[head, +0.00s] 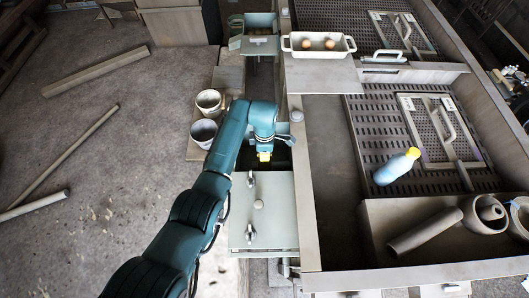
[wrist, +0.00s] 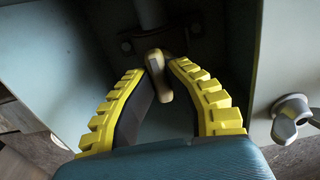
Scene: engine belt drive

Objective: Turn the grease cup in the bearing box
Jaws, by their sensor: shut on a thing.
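My gripper (wrist: 158,70) has its two yellow ribbed fingers closed on a small beige knob, which I take to be the grease cup (wrist: 160,82). The knob sits between the fingertips, in front of a dark flange with a grey pipe or post above it. These parts are inside a blue-grey box, the bearing box (wrist: 70,65). In the head view my gripper (head: 264,156) reaches down into the box's dark opening, and the cup is hidden there. The box's pale lid (head: 275,200) lies just in front of the opening, with wing nuts on it.
A wing nut (wrist: 290,115) stands close to the right of my gripper in the wrist view. Two buckets (head: 204,132) stand left of the arm.

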